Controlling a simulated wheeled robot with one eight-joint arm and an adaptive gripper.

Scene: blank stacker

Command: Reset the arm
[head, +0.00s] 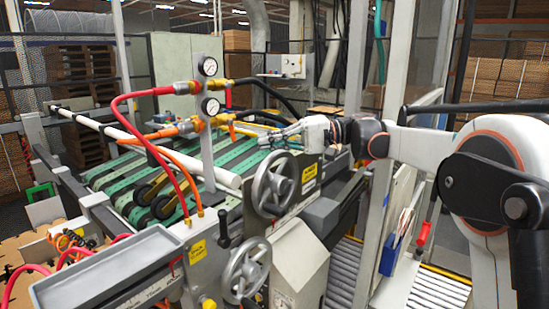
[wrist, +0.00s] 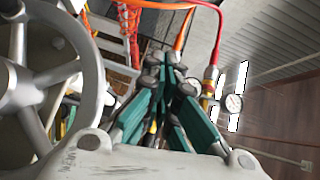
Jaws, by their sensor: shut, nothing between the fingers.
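My arm reaches in from the right in the head view. My gripper (head: 268,137) is at its end, pointing left, beside the post with the gauges and above the upper handwheel (head: 274,184). In the wrist view my gripper (wrist: 165,62) shows its fingers brought together at the tips, with nothing held between them. A large grey handwheel (wrist: 30,90) fills the left of the wrist view, near the gripper. From these views I cannot tell whether the gripper touches any part of the machine.
The stacker has green belts (head: 117,176), a grey tray (head: 120,270), a lower handwheel (head: 246,268) and a pressure gauge (head: 208,66). A red hose (head: 128,128) loops left of the gauges. A metal upright (head: 349,70) stands close to my wrist.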

